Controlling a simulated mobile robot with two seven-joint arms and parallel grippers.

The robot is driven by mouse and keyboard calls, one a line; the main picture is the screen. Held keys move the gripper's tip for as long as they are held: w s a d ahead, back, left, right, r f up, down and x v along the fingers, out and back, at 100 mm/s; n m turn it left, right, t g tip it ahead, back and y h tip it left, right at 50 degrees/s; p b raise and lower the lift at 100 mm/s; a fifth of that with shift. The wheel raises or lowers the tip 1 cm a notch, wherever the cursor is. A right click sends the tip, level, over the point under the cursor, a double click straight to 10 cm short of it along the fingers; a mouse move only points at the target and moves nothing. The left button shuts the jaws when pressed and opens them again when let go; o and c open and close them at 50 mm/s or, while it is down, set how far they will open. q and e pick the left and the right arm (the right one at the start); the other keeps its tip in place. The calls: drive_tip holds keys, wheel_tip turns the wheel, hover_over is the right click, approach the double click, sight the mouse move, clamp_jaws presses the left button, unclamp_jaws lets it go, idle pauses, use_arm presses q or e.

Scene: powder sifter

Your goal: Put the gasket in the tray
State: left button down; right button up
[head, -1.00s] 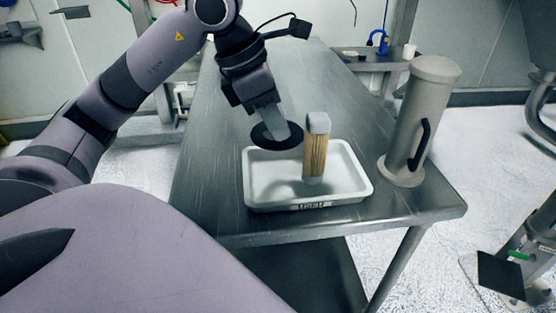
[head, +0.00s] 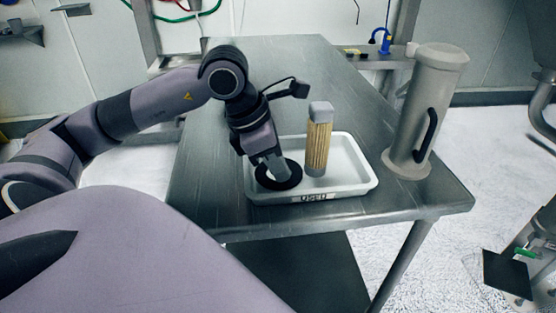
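The black ring gasket (head: 291,181) is at the left part of the white tray (head: 345,190), low over or on its floor; I cannot tell whether it touches. My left gripper (head: 275,170) points down at the gasket, with its fingertips at the ring. The fingers look closed on it, though the grip itself is partly hidden. The tray has dark lettering on its front wall and sits on the steel table. My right gripper is not in view.
A tan pleated filter with a grey cap (head: 318,145) stands upright in the tray, right of the gasket. A grey metal cylinder with a black handle (head: 425,115) stands right of the tray. The steel table (head: 300,70) is clear behind.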

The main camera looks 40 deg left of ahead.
use_arm(q)
drive_tip(key=shift+f, duration=0.2)
drive_tip(key=c, duration=1.3)
unclamp_jaws()
drive_tip(key=shift+r, duration=0.1)
drive_tip(key=shift+c, duration=0.2)
drive_tip(key=shift+r, duration=0.3)
drive_tip(key=p+v, duration=0.1)
drive_tip(key=v, duration=1)
drive_tip(key=shift+s+r, duration=0.15)
drive_tip(key=shift+r, duration=0.2)
drive_tip(key=shift+a, duration=0.15)
